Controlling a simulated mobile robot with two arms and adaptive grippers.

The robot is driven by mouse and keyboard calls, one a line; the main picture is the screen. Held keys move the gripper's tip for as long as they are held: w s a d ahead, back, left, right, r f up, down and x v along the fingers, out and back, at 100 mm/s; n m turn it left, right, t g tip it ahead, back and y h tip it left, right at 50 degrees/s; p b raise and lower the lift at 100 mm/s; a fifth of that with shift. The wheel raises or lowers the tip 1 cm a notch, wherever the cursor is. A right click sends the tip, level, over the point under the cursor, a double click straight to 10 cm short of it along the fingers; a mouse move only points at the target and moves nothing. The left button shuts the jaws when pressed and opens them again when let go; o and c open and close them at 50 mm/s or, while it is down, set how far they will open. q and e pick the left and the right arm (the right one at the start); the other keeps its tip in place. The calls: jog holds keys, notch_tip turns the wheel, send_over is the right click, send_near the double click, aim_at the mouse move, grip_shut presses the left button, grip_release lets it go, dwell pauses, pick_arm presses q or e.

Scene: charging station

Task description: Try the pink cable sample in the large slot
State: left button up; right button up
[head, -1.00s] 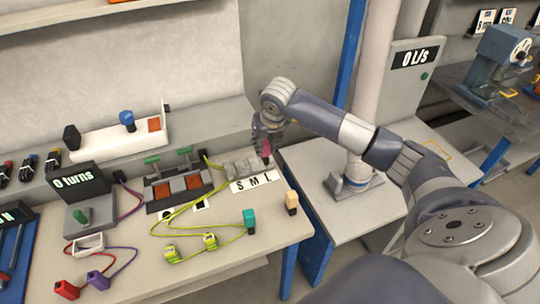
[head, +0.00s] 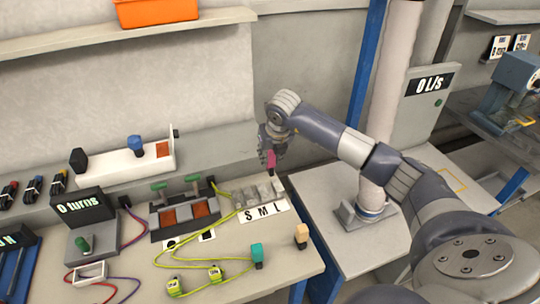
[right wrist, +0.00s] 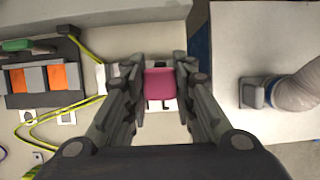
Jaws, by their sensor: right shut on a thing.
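My right gripper (head: 273,140) is shut on the pink cable sample (head: 271,159), which hangs down from the fingers with a dark lower end. The right wrist view shows the pink sample (right wrist: 160,84) between the two fingers (right wrist: 160,68). A grey slot block (head: 252,197) stands on the bench below, with a white label (head: 264,211) reading S, M, L in front. The sample is above the L end of the block, apart from it in the head view. The slot openings are too small to make out. My left gripper is not in view.
A teal sample (head: 257,251) and a tan sample (head: 301,233) stand near the bench's front edge. Yellow-green cables (head: 215,272) lie left of them. A fixture with orange pads (head: 184,213) stands left of the block. A gap separates the bench from the grey table (head: 345,180) at right.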

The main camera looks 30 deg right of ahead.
aim_at(271, 167)
jog(key=shift+f+b, duration=0.6)
jog(key=shift+f, duration=0.3)
notch_tip(271, 167, down, 3)
jog(key=shift+f+b, duration=0.1)
jog(key=shift+b, duration=1.1)
jog(key=shift+b, duration=0.55)
jog(key=shift+f, duration=0.25)
jog(key=shift+f+b, duration=0.35)
jog(key=shift+b, duration=0.1)
jog(key=shift+f+b, duration=1.4)
jog(key=shift+f, duration=0.35)
